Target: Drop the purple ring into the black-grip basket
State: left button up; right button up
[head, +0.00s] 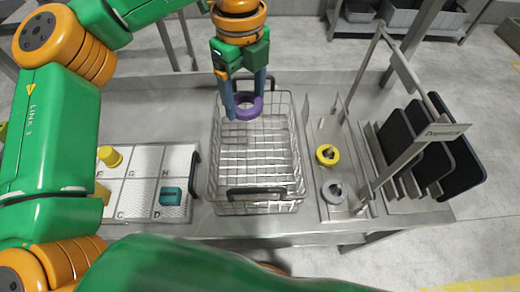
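The purple ring (247,106) is between the fingers of my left gripper (245,102), which is shut on it and points downward. The ring is over the far part of the black-grip basket (252,168), a silver wire basket with a black grip at its near end and another at its far end. The far grip is partly hidden behind the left gripper. The basket's visible mesh floor looks empty. The ring's exact height above the basket is hard to judge. My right gripper is not in view.
Left of the basket is a lettered tray (143,165) with yellow pieces and a teal block (171,196). To the right, a yellow ring (327,155) and a grey ring (333,192) sit on a metal strip. Farther right, a metal frame stands before dark panels (455,165).

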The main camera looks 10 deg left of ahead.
pick_arm(q)
jog(key=o, duration=0.3)
jog(key=shift+o, duration=0.2)
jog(key=shift+r, duration=0.15)
notch_tip(320, 180, up, 7)
